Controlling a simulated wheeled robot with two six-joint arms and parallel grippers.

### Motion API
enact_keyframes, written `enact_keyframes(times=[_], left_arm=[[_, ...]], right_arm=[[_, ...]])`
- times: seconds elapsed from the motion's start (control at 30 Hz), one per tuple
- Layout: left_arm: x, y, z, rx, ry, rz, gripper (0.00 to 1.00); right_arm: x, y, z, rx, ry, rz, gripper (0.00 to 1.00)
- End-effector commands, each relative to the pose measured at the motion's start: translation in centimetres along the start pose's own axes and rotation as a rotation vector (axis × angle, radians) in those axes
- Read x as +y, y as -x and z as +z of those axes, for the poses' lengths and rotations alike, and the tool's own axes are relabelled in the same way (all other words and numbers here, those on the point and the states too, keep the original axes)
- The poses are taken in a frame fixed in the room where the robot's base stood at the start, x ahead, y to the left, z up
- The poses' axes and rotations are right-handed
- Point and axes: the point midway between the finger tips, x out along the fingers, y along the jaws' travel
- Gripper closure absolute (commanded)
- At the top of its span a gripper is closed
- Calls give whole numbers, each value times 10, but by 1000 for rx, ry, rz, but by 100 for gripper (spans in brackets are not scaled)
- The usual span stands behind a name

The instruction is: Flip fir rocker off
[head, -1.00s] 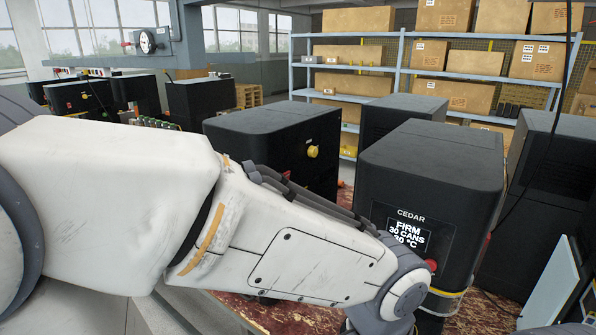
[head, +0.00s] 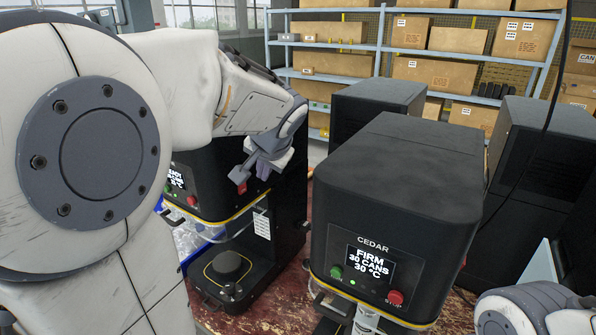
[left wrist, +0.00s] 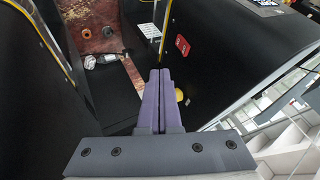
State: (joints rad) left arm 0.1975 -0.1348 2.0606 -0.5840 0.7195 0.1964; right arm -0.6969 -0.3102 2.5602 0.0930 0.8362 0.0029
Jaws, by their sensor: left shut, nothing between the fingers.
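A red rocker switch (left wrist: 182,44) sits on a black machine side in the left wrist view, ahead of and right of my fingertips. A small red patch (head: 242,188) beside my gripper in the head view may be the same rocker. It is on the left black machine (head: 285,190), whose name is hidden behind my arm. My left gripper (head: 250,170) is by this machine's upper side. Its purple fingers, seen in the left wrist view (left wrist: 160,72), are shut and empty, apart from the rocker. The rocker's position cannot be told.
The CEDAR machine (head: 395,210) stands close on the right, with a red stop button (head: 395,297) and a green button (head: 336,272). A narrow gap over the red worn bench (head: 290,297) separates the two machines. Shelves of boxes (head: 430,70) stand behind.

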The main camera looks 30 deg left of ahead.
Motion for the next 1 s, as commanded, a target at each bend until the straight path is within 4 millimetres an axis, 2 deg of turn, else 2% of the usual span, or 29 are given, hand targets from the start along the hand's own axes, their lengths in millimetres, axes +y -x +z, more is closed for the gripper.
enact_keyframes(times=[0.17, 0.27, 0.6, 0.73, 1.0], left_arm=[[0, -12, 0, -5, -2, 0, 100], [-1, -29, 1, -8, -1, 1, 100], [0, -104, 3, -8, -1, 3, 100], [-23, -105, -1, -5, 4, 0, 100], [-38, -115, -1, -2, 1, 0, 100]], right_arm=[[0, 4, 0, 0, 0, 0, 100], [0, 8, 0, 0, 0, 0, 100], [-1, 14, -1, 0, 1, 0, 100], [-2, 34, -2, 1, 4, 0, 100], [-3, 43, -2, 0, 7, 0, 100]])
